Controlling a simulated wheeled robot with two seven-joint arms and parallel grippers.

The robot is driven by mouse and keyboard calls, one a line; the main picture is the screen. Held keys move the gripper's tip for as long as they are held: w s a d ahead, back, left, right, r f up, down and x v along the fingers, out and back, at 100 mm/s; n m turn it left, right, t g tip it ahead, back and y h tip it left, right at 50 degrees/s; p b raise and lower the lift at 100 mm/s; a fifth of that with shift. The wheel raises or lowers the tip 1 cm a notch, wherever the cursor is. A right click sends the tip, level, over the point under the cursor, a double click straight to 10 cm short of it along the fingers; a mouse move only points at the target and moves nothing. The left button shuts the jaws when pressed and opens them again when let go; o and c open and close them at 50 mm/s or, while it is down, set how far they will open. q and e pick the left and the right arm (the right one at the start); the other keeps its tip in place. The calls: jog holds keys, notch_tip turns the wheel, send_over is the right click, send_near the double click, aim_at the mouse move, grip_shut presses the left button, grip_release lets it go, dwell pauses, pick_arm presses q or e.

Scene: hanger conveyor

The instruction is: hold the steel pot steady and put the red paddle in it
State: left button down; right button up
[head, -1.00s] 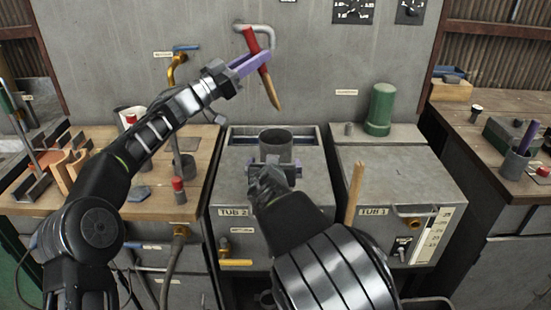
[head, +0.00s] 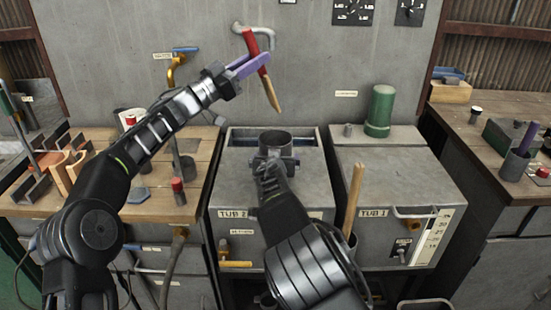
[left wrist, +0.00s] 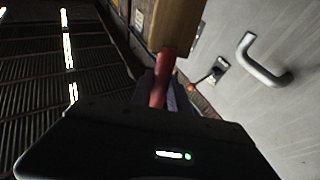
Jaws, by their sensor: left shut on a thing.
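The red paddle (head: 251,43) has a red upper part and a wooden lower end. My left gripper (head: 252,66) is shut on its red part and holds it high in front of the grey wall, tilted, wooden end down. In the left wrist view the red part (left wrist: 162,78) and wood (left wrist: 177,22) show close up. The steel pot (head: 276,138) is a dark grey open cylinder at Tub 2, below and slightly right of the paddle, apart from it. My right gripper (head: 276,163) is at the pot's near side; its own wrist hides most of its jaws, so its grip is unclear.
A bent grey pipe (head: 266,31) is on the wall right behind the paddle. A green cylinder (head: 380,108) stands on Tub 1 (head: 395,180). A wooden stick (head: 353,195) stands up right of my right arm. The left bench (head: 150,205) is cluttered.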

jog(key=shift+c, duration=0.4)
jog(key=c, duration=1.2)
pick_arm(q)
send_near(270, 99)
jog(key=shift+s+x, duration=0.15)
jog(key=shift+x, duration=1.25)
jog(key=shift+s+x, duration=0.15)
jog(key=shift+x, duration=1.2)
jog(key=shift+d+r, duration=0.15)
jog(key=c, duration=1.2)
grip_release()
